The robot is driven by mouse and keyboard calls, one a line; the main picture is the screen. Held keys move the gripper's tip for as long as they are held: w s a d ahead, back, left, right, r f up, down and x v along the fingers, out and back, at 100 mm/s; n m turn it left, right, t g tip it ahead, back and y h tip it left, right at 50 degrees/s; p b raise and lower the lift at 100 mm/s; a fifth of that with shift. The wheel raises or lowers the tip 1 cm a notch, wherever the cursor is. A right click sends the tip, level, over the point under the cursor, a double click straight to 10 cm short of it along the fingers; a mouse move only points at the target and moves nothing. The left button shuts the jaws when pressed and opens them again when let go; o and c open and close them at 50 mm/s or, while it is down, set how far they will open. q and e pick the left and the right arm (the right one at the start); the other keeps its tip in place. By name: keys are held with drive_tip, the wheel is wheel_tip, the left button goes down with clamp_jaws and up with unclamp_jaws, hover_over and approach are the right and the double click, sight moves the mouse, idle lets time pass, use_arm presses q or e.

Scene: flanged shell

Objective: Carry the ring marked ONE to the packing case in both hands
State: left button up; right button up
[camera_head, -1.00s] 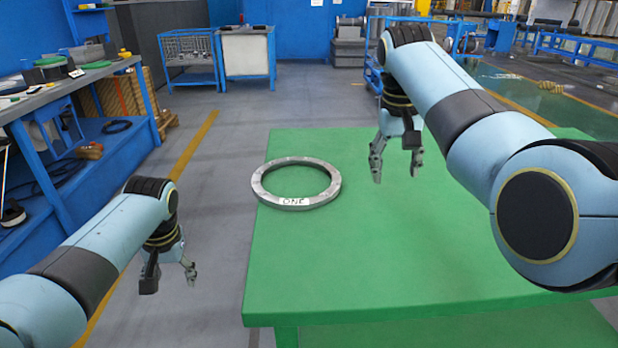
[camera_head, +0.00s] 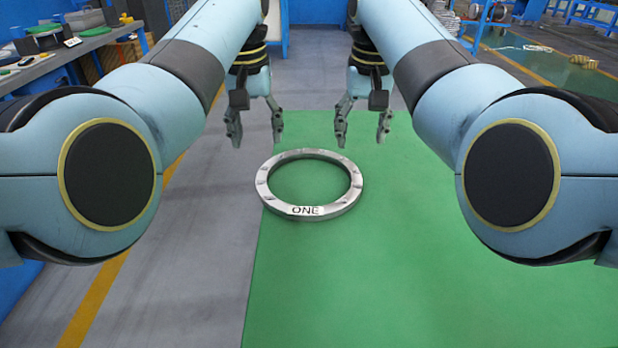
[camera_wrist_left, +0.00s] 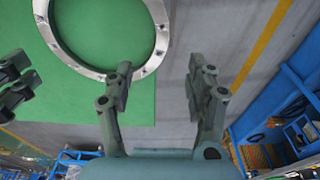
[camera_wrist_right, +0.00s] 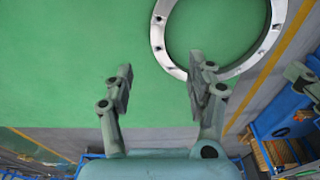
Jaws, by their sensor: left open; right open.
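The grey metal ring (camera_head: 340,208) marked ONE lies flat on the green table (camera_head: 430,270), its left side at the table's left edge. Its label faces me. My left gripper (camera_head: 255,140) is open and empty, above and beyond the ring's far left side. My right gripper (camera_head: 362,138) is open and empty, above and beyond its far right side. In the left wrist view the ring (camera_wrist_left: 147,62) shows at top left, apart from the fingers. In the right wrist view the ring (camera_wrist_right: 160,38) is at top right, near one fingertip but with no visible grip. I see no packing case.
A cluttered workbench (camera_head: 90,42) stands at the far left. Grey floor with a yellow line (camera_head: 110,275) runs left of the table. The table right of the ring is bare. Both grippers are close together, with a small gap between.

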sight(264, 176)
use_arm(q)
drive_tip(key=f, duration=0.7)
drive_tip(key=w+f, duration=0.1)
drive_tip(key=f, duration=0.2)
drive_tip(key=shift+w+f, duration=0.1)
drive_tip(key=shift+f, duration=0.25)
use_arm(e)
drive_tip(key=f, duration=0.7)
drive_tip(key=w+f, duration=0.1)
drive_tip(key=f, duration=0.2)
drive_tip(key=shift+w+f, duration=0.1)
drive_tip(key=shift+f, duration=0.2)
use_arm(q)
clamp_jaws()
use_arm(e)
clamp_jaws()
use_arm(q)
drive_tip(key=shift+w+r, duration=0.15)
drive_tip(key=shift+r, duration=0.1)
use_arm(e)
drive_tip(key=shift+w+r, duration=0.15)
drive_tip(key=shift+r, duration=0.1)
